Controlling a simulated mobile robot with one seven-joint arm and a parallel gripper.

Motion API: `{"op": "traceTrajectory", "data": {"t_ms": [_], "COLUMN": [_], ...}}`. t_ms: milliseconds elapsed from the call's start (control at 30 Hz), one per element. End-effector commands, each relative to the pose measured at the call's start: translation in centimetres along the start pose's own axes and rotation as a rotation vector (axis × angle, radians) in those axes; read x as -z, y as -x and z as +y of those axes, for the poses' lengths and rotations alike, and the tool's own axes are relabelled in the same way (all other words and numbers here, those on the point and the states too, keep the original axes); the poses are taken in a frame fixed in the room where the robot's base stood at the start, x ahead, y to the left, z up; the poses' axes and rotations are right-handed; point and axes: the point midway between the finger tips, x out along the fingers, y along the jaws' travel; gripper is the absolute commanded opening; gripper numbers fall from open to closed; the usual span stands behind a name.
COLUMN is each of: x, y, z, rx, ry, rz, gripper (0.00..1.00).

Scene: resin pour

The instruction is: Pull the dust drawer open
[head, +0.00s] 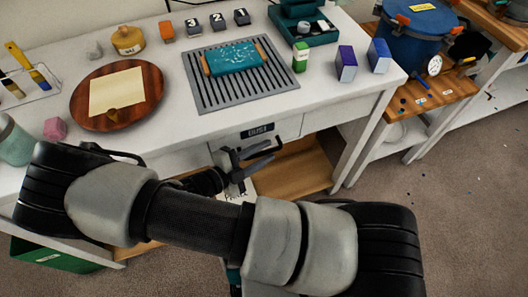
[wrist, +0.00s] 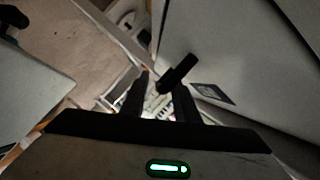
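The dust drawer (head: 289,128) is set under the front edge of the white workbench, with a dark label and a black bar handle (head: 264,149). Its front looks about flush with the bench. My gripper (head: 236,163) is at the left end of the handle. In the wrist view, the fingers of my gripper (wrist: 164,98) stand apart. The handle (wrist: 180,72) reaches toward the gap between them from beyond. The pale drawer front (wrist: 235,55) and its label (wrist: 213,93) are to the right. I cannot tell whether a finger touches the handle.
A round wooden board (head: 148,100), a grey slatted rack (head: 204,98) with a teal piece, and small bottles and boxes stand on the bench. A wooden shelf (head: 300,170) lies below. A green bin (head: 60,256) is at lower left. Open floor (head: 440,210) lies to the right.

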Motion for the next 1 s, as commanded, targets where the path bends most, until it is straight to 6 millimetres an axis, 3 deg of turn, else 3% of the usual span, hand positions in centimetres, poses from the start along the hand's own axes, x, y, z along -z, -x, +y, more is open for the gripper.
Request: {"op": "traceTrajectory", "data": {"t_ms": [333,500,833,1000], "x": [0.0,0.0,0.2,1.6], "y": [-0.4,-0.4,-0.2,0.3], "z": [-0.1,-0.1,0.0,0.8], "rx": [0.001,0.000,0.001,0.000], "ry": [-0.001,-0.001,0.000,0.003], "rz": [0.000,0.000,0.000,0.000], "gripper": [0.26,0.00,0.00,0.00]}}
